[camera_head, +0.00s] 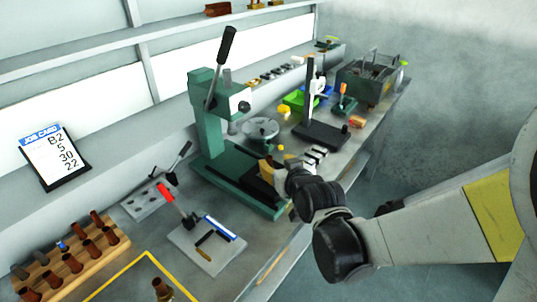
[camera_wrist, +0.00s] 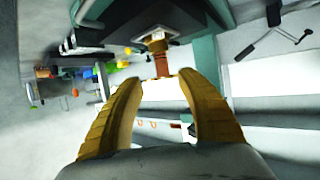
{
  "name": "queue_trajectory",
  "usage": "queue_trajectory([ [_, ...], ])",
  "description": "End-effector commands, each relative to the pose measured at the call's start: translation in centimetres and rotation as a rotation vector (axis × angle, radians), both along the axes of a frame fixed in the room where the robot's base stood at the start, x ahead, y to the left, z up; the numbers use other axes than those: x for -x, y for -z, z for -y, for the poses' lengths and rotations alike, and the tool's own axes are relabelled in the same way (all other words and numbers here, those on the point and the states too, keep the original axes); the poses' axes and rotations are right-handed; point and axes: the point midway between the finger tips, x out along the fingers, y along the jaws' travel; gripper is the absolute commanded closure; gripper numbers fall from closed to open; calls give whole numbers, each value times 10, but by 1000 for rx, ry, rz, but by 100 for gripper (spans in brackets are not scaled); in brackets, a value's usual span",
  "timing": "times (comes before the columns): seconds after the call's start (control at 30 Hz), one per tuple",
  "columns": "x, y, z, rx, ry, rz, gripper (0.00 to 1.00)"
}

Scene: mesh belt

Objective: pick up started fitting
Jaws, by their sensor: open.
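A fitting with a brass-coloured collar and a red-brown stem (camera_wrist: 157,45) shows in the wrist view, just beyond my fingertips and in line with the gap between them. It is beside a dark block and green frame of the press. My gripper (camera_wrist: 160,77) has its two yellow fingers spread, with nothing between them. In the head view, my gripper (camera_head: 268,168) is at the front of the green lever press (camera_head: 208,130), low over its base. I cannot make out that fitting there. Another brown fitting (camera_head: 162,288) stands inside a yellow outline at the bottom edge.
A wooden rack (camera_head: 75,260) holds several brown fittings at the lower left. A red-handled toggle fixture (camera_head: 180,215) stands left of the press. A job card (camera_head: 52,155) is on the wall.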

Motion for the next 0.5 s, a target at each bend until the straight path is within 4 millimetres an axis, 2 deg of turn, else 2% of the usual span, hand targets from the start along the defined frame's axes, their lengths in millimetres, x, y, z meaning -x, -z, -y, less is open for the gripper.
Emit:
queue_trajectory([
  [0.3,-39,15,-18,0,0,0,55],
  [0.5,-41,13,-18,0,0,0,55],
])
